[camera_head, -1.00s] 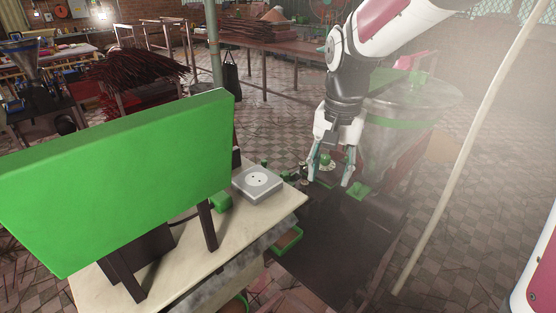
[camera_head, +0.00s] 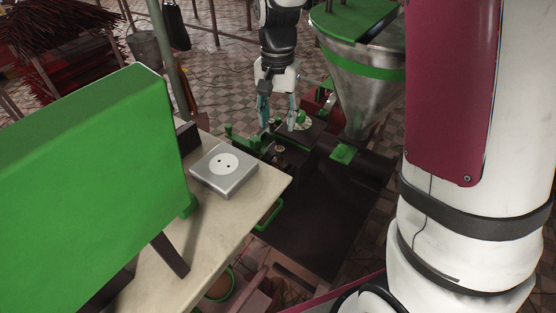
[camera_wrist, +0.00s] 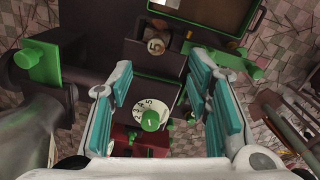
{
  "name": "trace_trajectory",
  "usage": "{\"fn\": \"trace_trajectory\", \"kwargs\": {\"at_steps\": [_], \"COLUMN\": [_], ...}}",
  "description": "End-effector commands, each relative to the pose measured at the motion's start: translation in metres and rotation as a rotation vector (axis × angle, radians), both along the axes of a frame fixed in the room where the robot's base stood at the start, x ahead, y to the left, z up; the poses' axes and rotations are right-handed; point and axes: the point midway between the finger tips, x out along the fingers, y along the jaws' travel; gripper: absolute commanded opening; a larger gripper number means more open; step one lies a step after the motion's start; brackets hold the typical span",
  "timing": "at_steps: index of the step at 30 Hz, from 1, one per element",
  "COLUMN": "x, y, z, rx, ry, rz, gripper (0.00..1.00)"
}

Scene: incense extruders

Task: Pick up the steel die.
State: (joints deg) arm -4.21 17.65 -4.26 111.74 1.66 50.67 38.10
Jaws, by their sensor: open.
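My gripper (camera_head: 278,120) hangs fingers down over the extruder bench in the head view, open and empty. In the wrist view its teal finger pads (camera_wrist: 165,85) stand wide apart. A white numbered dial with a green knob (camera_wrist: 150,119) shows between them. Beyond the fingertips is a small round metal piece marked 5 (camera_wrist: 156,46), set among dark machine parts; a small round piece also shows in the head view (camera_head: 280,148). It may be the steel die, but I cannot tell surely.
The pale tabletop (camera_head: 222,221) carries a large green panel (camera_head: 95,185) at left. A metal hopper with a green band (camera_head: 362,85) stands close right of my gripper. The dark bench surface (camera_head: 317,210) in front looks clear.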

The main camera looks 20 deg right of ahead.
Motion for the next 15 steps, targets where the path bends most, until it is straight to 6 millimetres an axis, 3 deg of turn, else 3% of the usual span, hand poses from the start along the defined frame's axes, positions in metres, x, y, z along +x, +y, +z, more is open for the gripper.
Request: {"fn": "trace_trajectory", "kwargs": {"at_steps": [6,15], "x": [-0.001,-0.001], "y": [0.0,-0.001], "z": [-0.042,-0.065], "rx": [0.0,0.0], "ry": [0.004,0.001], "rz": [0.0,0.0], "gripper": [0.45,0.45]}}
